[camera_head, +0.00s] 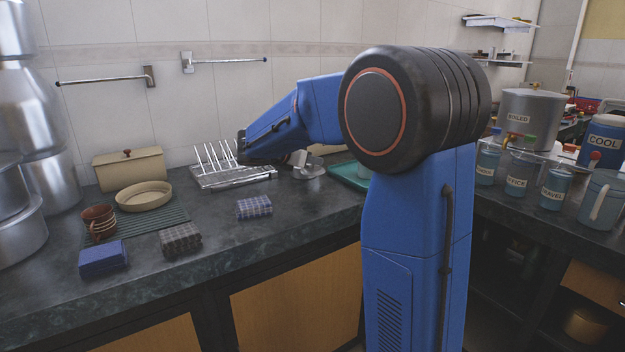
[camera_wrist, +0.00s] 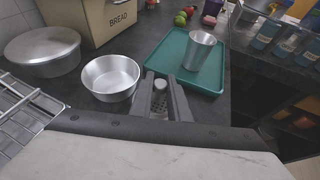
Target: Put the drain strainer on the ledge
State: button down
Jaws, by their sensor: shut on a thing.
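My gripper (camera_wrist: 160,80) is in the lower middle of the wrist view, its two dark fingers pointing away from the camera. It is shut on a small grey perforated piece, which looks like the drain strainer (camera_wrist: 158,104); the fingers hide part of it. A small pale round top shows between the fingertips. In the head view my own arm covers most of this area, and I cannot make out the strainer there. I cannot tell for certain which surface is the ledge; wall shelves (camera_head: 497,22) show at the back right.
Close ahead are a steel bowl (camera_wrist: 110,76), a lidded pan (camera_wrist: 43,50), a bread box (camera_wrist: 98,16) and a green tray (camera_wrist: 212,84) with a steel cup (camera_wrist: 199,50). A wire rack (camera_head: 236,178) stands at left. Folded cloths (camera_head: 254,207) lie on the dark counter (camera_head: 290,225).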

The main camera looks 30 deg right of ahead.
jog(key=shift+f, duration=2.95)
jog(key=shift+f, duration=0.1)
jog(key=c, duration=1.7)
grip_release()
